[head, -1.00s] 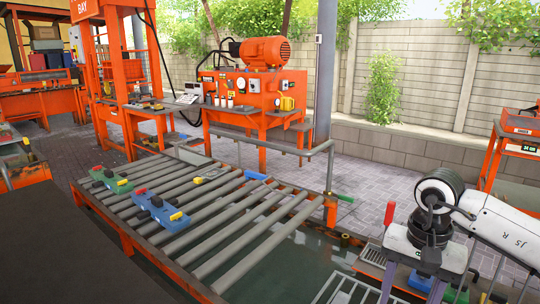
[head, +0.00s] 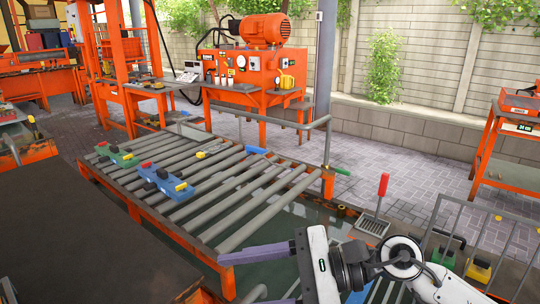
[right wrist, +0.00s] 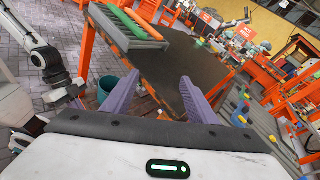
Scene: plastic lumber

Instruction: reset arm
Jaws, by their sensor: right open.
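My right gripper (head: 238,278) is at the bottom of the head view, right of centre. Its two purple fingers are spread apart and point left, with nothing between them. The lower finger is partly cut off by the frame's bottom edge. My white and black right arm (head: 405,265) comes in from the lower right. In the right wrist view the open, empty fingers (right wrist: 154,84) point toward a dark tabletop (right wrist: 190,62). My left gripper does not show in the head view. A white arm link (right wrist: 42,58) stands at the left of the right wrist view.
An orange-framed roller conveyor (head: 230,210) lies ahead. It bears a green block (head: 120,158) and a blue block (head: 172,188). A dark table surface (head: 80,250) fills the lower left. A metal rack (head: 490,235) stands at the right. Open paving (head: 400,175) lies beyond.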

